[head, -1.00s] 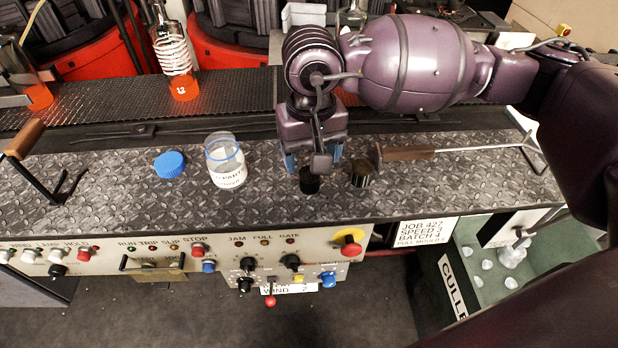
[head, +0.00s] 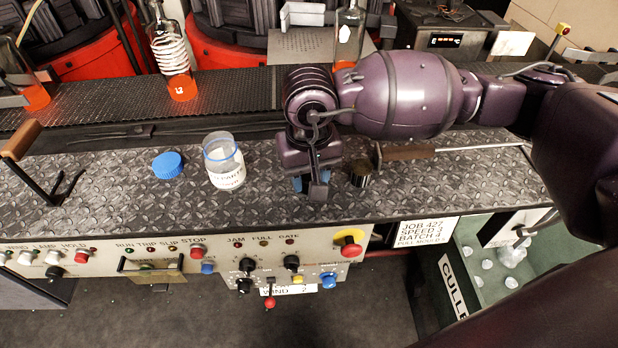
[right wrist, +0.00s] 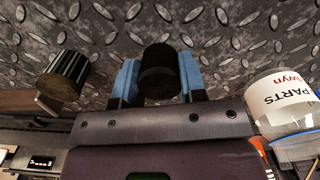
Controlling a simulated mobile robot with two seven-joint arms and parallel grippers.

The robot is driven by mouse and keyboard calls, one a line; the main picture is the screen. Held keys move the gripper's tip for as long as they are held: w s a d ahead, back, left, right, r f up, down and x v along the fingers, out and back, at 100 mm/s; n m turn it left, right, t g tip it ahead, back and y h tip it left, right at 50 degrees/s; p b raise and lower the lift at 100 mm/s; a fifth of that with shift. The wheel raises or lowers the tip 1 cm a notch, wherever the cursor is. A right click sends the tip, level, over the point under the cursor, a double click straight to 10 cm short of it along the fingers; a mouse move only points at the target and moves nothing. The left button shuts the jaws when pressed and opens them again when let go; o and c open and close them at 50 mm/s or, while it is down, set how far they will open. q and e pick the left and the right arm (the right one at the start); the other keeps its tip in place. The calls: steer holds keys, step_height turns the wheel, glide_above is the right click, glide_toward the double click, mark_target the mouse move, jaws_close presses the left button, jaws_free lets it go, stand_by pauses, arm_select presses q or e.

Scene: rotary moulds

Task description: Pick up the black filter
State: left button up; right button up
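A short black cylinder, which looks like the black filter (right wrist: 160,72), stands between the two blue fingertips of my right gripper (right wrist: 157,76) in the right wrist view. The fingers flank it closely on both sides; whether they press on it cannot be told. In the head view my right gripper (head: 312,184) is down at the diamond-plate bench and hides this cylinder. A second dark cylinder with ribbed sides (head: 361,173) stands just right of the gripper; it also shows in the right wrist view (right wrist: 64,76). My left gripper is out of view.
A clear jar labelled PARTS (head: 224,166) and a blue lid (head: 167,164) stand left of the gripper. A tool with a wooden handle (head: 407,152) lies behind the ribbed cylinder. The control panel (head: 180,262) runs along the bench front.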

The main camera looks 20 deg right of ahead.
steer(key=c, duration=0.4)
steer(key=shift+r, duration=0.1)
